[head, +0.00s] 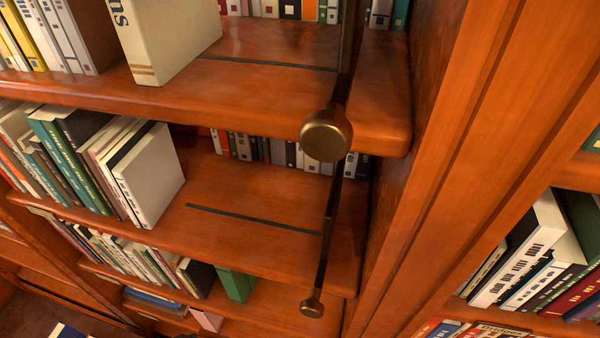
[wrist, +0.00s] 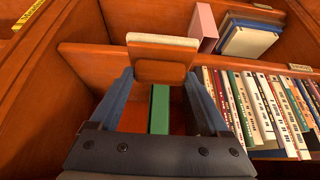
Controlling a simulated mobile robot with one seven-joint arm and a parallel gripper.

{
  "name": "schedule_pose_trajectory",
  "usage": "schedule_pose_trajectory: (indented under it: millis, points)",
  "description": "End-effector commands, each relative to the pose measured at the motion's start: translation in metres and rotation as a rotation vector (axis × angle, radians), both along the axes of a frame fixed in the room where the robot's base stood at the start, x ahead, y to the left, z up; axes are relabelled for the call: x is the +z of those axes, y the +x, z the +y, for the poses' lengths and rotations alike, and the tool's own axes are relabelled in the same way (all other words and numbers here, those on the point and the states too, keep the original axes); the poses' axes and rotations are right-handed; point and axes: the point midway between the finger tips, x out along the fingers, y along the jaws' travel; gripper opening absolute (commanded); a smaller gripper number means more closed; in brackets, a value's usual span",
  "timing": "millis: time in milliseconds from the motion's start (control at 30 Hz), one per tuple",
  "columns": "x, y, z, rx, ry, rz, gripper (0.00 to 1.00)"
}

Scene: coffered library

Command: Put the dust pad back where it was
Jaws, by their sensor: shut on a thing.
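The dust pad (wrist: 162,48) is a small block with a brown wooden body and a pale layer along its upper edge. It shows in the wrist view, top centre, between the tips of my gripper (wrist: 162,73). The two blue fingers are shut on its sides. The pad is in front of a shelf edge, and I cannot tell whether it touches it. Neither the pad nor my gripper shows in the head view. No frame marks the place where the pad was before.
In the head view, the middle shelf (head: 245,200) has bare wood right of a pale book (head: 150,175). A dark rod with a brass knob (head: 326,135) crosses in front. In the wrist view, a green book (wrist: 159,108) stands beyond my fingers, with a book row (wrist: 262,108) at right.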

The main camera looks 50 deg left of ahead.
Motion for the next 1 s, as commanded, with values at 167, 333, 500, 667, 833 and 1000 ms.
schedule_pose_trajectory:
  millis: [167,333,500,667,833,1000]
  points:
    - [0.003,0.029,-0.007,-0.004,0.002,-0.004,0.36]
    - [0.004,0.075,-0.017,-0.005,0.0,-0.004,0.36]
    - [0.003,0.12,-0.028,-0.003,0.001,-0.004,0.36]
    - [0.003,0.158,-0.037,-0.003,0.001,-0.004,0.36]
    - [0.002,0.191,-0.045,-0.002,0.002,-0.002,0.36]
    - [-0.024,0.189,-0.045,0.002,-0.001,0.001,0.36]
